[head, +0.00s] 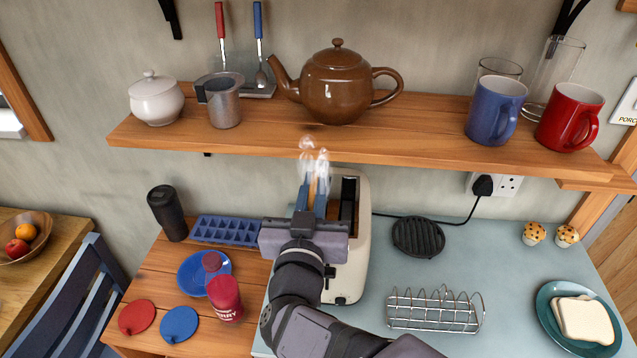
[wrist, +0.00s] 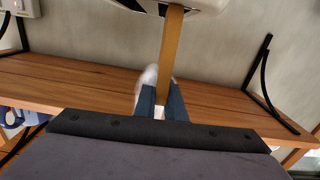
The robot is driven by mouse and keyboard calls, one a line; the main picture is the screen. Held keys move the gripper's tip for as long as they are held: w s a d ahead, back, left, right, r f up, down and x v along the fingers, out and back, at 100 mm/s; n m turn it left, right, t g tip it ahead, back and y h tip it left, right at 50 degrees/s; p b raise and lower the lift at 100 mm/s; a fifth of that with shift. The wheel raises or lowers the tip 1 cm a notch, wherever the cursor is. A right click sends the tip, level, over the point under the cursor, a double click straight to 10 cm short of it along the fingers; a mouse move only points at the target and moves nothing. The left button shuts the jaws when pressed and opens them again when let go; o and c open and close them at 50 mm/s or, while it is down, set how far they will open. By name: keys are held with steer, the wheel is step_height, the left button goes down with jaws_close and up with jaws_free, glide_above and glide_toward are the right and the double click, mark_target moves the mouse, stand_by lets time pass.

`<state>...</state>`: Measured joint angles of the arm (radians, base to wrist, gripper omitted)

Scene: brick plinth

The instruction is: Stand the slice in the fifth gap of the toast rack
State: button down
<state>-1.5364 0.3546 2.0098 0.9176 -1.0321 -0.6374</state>
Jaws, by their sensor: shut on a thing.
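My gripper (head: 313,190) is shut on a brown slice of toast (head: 312,187) over the left side of the cream toaster (head: 357,225). Pale steam rises by the slice. In the wrist view the slice (wrist: 171,60) is a narrow brown strip seen edge-on between the blue fingers (wrist: 161,95). Its far end overlaps the toaster (wrist: 205,6); I cannot tell whether it is clear of the slot. The wire toast rack (head: 434,325) stands on the pale counter at the lower right, upright, with its gaps empty.
A wooden shelf (head: 420,143) with a brown teapot (head: 337,88) and mugs overhangs behind the toaster. A black round trivet (head: 418,237) and power cord lie between toaster and wall socket. A teal plate with bread (head: 583,318) is right of the rack.

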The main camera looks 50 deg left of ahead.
steer(key=w+a, duration=0.1)
steer(key=w+a+f+p, duration=0.1)
steer(key=w+a+p, duration=0.1)
steer(key=w+a, duration=0.1)
steer(key=shift+f, duration=1.1)
steer(key=shift+f, duration=0.1)
steer(key=f+p, duration=0.2)
steer(key=f, duration=0.1)
steer(key=shift+w+a+f, duration=0.1)
steer(key=shift+w+a, duration=0.1)
